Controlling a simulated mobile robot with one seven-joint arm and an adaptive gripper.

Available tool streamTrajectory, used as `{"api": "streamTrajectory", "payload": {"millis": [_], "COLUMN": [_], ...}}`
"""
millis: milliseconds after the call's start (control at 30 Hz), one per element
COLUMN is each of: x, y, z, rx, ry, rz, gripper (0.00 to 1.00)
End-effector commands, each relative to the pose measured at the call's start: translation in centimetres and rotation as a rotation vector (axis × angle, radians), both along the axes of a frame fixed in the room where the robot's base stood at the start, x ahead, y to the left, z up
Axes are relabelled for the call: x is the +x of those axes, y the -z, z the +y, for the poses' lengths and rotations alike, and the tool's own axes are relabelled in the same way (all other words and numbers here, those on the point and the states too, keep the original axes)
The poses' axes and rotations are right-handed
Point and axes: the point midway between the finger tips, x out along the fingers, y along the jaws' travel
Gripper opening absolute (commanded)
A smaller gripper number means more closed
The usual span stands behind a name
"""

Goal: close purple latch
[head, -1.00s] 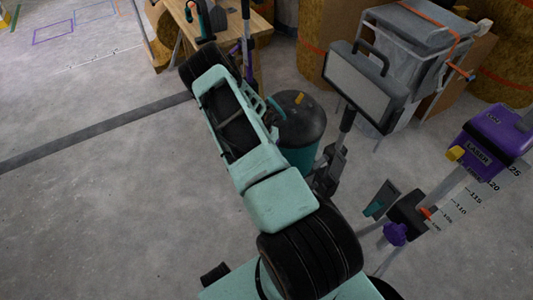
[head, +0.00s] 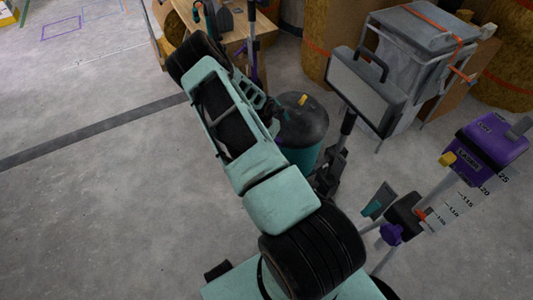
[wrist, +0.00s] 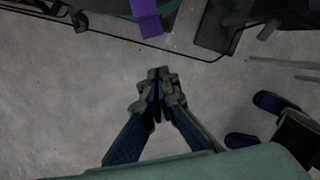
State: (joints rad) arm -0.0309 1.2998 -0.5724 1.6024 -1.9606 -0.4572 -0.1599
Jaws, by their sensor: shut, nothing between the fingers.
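In the wrist view, a flat purple piece (wrist: 147,17) shows at the top edge, beside a dark green surface. I cannot tell whether it is the purple latch, and its upper part is cut off. My gripper (wrist: 159,78) is shut and empty, its fingertips together above grey floor, apart from the purple piece. In the head view my arm covers the gripper. A purple part (head: 250,66) shows there low on the dark pole by the wooden table, partly hidden.
In the head view, a dark-topped teal drum (head: 304,118) and a lamp panel (head: 366,88) stand right of my arm. A purple laser box (head: 490,145) and purple knob (head: 390,234) are at the right. A wooden table (head: 232,35) stands at the top.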

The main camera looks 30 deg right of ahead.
Motion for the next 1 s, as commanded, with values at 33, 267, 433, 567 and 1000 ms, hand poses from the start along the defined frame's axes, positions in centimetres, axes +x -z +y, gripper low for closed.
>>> {"api": "streamTrajectory", "payload": {"millis": [33,267,433,567,1000], "x": [0.2,0.5,0.6,0.5,0.5], "y": [-1.1,-3.2,-3.4,-3.4,-3.3], "z": [-0.3,-0.9,-1.0,-1.0,-1.0], "rx": [-0.001,0.0,0.001,0.0,0.0], "ry": [0.0,-0.001,-0.001,0.0,0.0], "rz": [-0.002,0.0,0.001,0.0,0.001], "gripper": [0.0,0.0,0.0,0.0,0.0]}}
